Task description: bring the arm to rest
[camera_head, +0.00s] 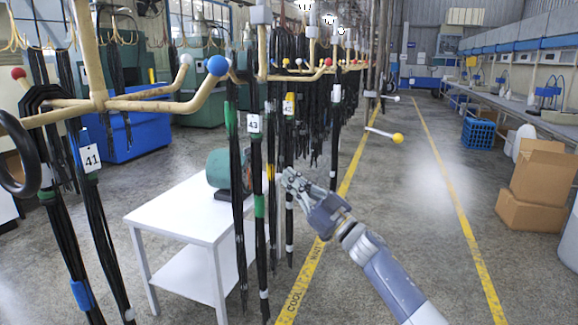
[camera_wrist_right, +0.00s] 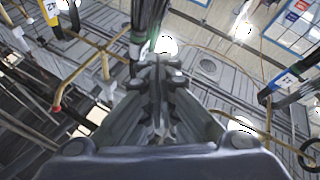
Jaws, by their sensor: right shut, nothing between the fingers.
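My right arm comes in from the lower right in the head view. Its gripper (camera_head: 289,178) is in front of the hanging black hoses (camera_head: 257,200), beside the bundle tagged 43. In the right wrist view the gripper (camera_wrist_right: 158,68) has its fingers together, with nothing held. A dark hose (camera_wrist_right: 148,25) with a green band passes just beyond the fingertips there. I cannot tell whether the fingers touch it. My left gripper is not in the head view.
A white table (camera_head: 175,222) with a green machine (camera_head: 217,168) stands behind the hoses. Rack arms with a blue ball (camera_head: 218,66) and a yellow ball (camera_head: 398,138) stick out. Cardboard boxes (camera_head: 540,172) stand at the right. The aisle floor between the yellow lines is clear.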

